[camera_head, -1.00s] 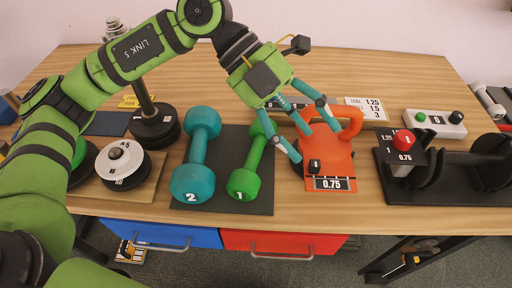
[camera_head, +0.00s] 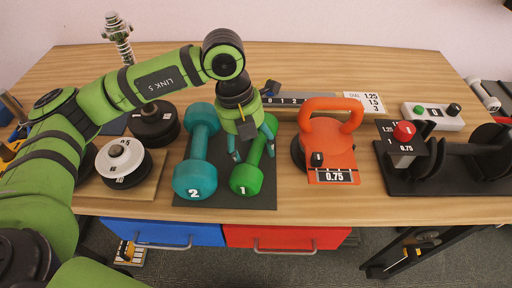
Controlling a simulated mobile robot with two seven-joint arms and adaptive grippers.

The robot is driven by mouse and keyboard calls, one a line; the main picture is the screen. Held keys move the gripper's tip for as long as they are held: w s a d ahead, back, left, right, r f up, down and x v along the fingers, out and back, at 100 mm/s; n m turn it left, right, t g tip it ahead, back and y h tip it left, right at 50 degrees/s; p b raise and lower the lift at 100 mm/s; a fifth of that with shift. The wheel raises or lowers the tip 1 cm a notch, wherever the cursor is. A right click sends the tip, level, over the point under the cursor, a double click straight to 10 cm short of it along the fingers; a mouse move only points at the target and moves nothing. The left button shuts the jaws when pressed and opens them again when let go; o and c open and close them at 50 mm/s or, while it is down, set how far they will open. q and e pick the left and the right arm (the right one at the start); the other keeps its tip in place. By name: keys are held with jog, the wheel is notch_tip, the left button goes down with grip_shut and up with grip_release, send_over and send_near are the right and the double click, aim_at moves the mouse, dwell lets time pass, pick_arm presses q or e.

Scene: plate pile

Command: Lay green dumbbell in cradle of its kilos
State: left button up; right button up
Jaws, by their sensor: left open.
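The green dumbbell (camera_head: 246,182), marked 1, lies lengthwise on a dark mat (camera_head: 225,201) beside a teal dumbbell (camera_head: 194,181) marked 2. My left gripper (camera_head: 252,155) is open, pointing down over the green dumbbell, its fingers on either side of the handle area. It hides part of the handle and far head; I cannot tell whether the fingers touch it. A black cradle (camera_head: 430,187) stands empty at the right, with a red knob (camera_head: 404,131) and a plate reading 1.25, 1 and 0.75. My right gripper is not in view.
An orange kettlebell (camera_head: 327,149) labelled 0.75 stands between the mat and the cradle. Weight plates (camera_head: 123,161) stand at the left. A white box with buttons (camera_head: 434,121) is behind the cradle. Bare wood lies in front of the kettlebell.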

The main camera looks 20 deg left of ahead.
pick_arm(q)
grip_shut()
